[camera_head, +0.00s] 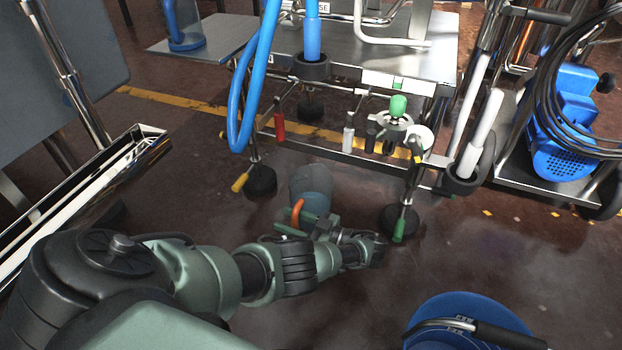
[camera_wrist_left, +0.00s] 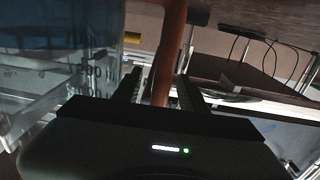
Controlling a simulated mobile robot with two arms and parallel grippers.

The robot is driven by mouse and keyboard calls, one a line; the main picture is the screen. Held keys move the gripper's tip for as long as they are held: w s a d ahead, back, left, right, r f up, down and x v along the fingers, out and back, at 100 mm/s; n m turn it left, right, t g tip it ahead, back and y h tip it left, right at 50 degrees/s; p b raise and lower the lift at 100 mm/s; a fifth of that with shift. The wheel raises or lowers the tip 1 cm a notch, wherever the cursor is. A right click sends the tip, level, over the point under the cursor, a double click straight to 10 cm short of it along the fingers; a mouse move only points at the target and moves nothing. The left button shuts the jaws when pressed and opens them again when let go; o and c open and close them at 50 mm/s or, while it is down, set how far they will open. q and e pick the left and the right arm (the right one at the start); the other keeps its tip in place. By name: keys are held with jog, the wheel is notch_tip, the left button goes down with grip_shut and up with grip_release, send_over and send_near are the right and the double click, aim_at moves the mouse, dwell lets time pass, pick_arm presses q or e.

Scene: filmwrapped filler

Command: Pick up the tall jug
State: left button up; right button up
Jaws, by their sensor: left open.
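A clear jug (camera_head: 314,182) with a bluish lower part and an orange handle (camera_head: 297,212) appears to stand upright on the floor in front of the steel cart. My left gripper (camera_head: 305,224) is open at the handle, and my arm hides the jug's lower front. In the left wrist view the handle (camera_wrist_left: 169,45) runs between the two open fingers (camera_wrist_left: 158,92). The jug's clear wall with printed marks (camera_wrist_left: 75,85) fills the left side there. Another clear vessel with a blue base (camera_head: 185,28) stands on a grey surface at the top left. My right gripper is out of view.
A blue pump (camera_head: 566,125) is at the right. A blue round object (camera_head: 468,315) lies at the bottom right. The dark floor between is clear.

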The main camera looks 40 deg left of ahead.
pick_arm(q)
jog(key=shift+s+a, duration=0.15)
jog(key=shift+a, duration=0.35)
grip_shut()
dwell(1.0)
